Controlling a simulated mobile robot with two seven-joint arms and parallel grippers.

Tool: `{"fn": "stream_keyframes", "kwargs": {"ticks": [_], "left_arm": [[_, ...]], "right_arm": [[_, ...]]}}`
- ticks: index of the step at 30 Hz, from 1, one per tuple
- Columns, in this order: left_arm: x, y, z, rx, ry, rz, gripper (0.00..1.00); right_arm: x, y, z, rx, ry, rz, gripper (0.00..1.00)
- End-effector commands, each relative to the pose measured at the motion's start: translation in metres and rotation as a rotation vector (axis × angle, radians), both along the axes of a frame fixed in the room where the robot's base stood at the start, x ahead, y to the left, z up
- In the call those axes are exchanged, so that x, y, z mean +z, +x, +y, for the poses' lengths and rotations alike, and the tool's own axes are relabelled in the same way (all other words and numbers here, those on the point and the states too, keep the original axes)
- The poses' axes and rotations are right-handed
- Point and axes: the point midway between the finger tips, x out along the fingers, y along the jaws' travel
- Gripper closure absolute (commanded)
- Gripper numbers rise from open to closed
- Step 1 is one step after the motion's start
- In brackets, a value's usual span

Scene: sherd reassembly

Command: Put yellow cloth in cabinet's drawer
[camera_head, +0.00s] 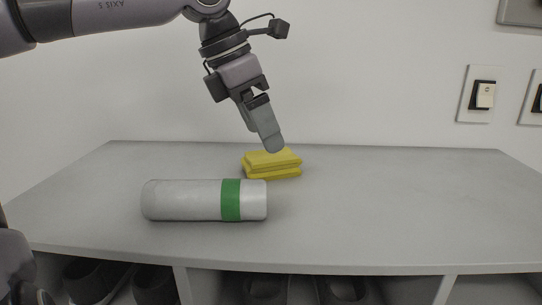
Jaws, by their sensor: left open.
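The yellow cloth (272,163) lies folded in layers on the grey cabinet top (390,205), towards the back and near the middle. My left gripper (266,130) points down just above the cloth, its fingertips close to the cloth's upper edge. It is open and holds nothing that I can see; its fingers overlap from this angle, and I cannot tell whether they touch the cloth. No drawer can be made out in this view. My right gripper is not in view.
A grey-white cylinder with a green band (190,200) lies on its side in front of the cloth, slightly left. The right half of the top is clear. Open compartments below hold dark shoes (345,290). A wall with a switch (485,95) stands behind.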

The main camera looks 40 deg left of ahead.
Motion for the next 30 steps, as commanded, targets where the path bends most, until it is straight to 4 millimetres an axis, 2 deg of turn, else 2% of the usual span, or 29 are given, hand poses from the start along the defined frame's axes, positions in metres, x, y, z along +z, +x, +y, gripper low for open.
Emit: {"fn": "stream_keyframes", "kwargs": {"ticks": [12, 20, 21, 25, 26, 28, 29, 30], "left_arm": [[-0.049, 0.023, -0.006, -0.002, -0.001, 0.002, 0.08], [-0.052, 0.024, -0.006, -0.001, -0.001, -0.002, 0.08], [-0.052, 0.024, -0.006, -0.001, -0.001, -0.002, 0.15], [-0.052, 0.024, -0.006, -0.001, -0.001, -0.002, 0.57], [-0.052, 0.024, -0.006, -0.001, -0.001, -0.002, 0.64], [-0.052, 0.024, -0.006, -0.001, -0.001, -0.002, 0.64], [-0.052, 0.024, -0.006, -0.001, -0.001, -0.002, 0.69], [-0.052, 0.024, -0.006, -0.001, -0.001, -0.002, 0.69]], "right_arm": [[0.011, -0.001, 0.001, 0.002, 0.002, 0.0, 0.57], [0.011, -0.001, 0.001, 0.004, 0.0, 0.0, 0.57], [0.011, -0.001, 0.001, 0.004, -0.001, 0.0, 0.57], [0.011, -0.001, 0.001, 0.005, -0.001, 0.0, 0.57], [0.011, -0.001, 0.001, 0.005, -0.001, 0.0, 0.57], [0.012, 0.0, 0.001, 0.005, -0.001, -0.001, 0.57], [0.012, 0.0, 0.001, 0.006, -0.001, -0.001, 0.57], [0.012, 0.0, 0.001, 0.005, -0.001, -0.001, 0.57]]}}
